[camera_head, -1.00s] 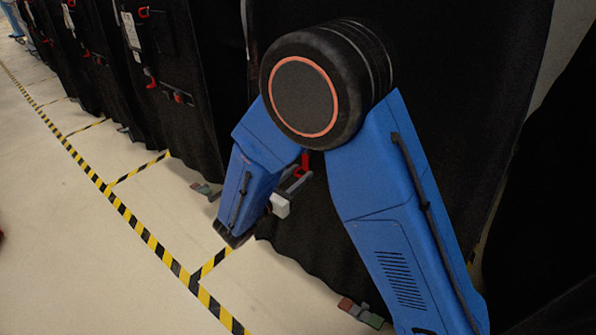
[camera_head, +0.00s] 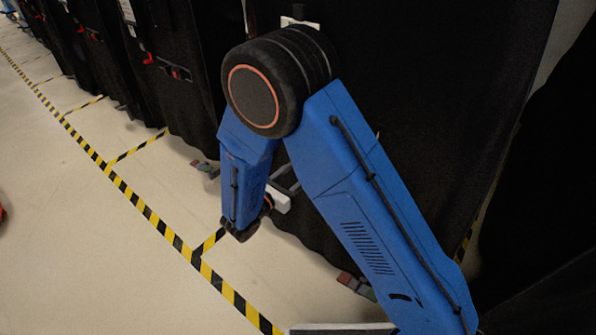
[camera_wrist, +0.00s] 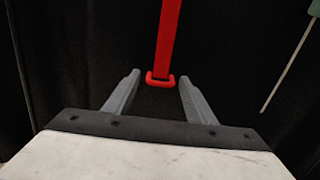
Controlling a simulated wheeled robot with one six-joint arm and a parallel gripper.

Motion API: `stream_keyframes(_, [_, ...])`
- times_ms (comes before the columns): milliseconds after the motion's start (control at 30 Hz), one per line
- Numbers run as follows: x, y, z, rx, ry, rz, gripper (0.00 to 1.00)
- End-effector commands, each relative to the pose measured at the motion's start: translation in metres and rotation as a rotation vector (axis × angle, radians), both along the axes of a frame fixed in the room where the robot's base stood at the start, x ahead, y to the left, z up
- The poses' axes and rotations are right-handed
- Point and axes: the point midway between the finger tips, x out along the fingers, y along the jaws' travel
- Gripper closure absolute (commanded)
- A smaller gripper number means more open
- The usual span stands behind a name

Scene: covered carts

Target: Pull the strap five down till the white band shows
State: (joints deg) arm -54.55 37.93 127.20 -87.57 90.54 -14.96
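A red strap (camera_wrist: 170,35) hangs down the black cover in the wrist view, ending in a wider red loop (camera_wrist: 160,80). The part in view is all red. My gripper (camera_wrist: 159,84) is open, its two grey fingers apart on either side of the strap's end, with a gap on each side. I cannot tell whether the loop is between the fingertips or just beyond them. In the head view my gripper (camera_head: 284,183) is partly hidden by my blue arm, and this strap is not visible there.
Black covered carts (camera_head: 100,60) stand in a row to the left, with red strap ends and white labels. A white label (camera_head: 299,23) shows above my arm. Yellow-black tape (camera_head: 135,200) marks the floor.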

Motion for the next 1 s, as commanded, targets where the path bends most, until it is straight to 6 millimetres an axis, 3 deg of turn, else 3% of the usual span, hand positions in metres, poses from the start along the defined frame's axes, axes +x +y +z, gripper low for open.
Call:
stream_keyframes(467, [-0.008,0.008,0.001,0.000,-0.003,0.002,0.46])
stream_keyframes(1000, [-0.086,0.068,0.001,0.001,-0.002,0.004,0.46])
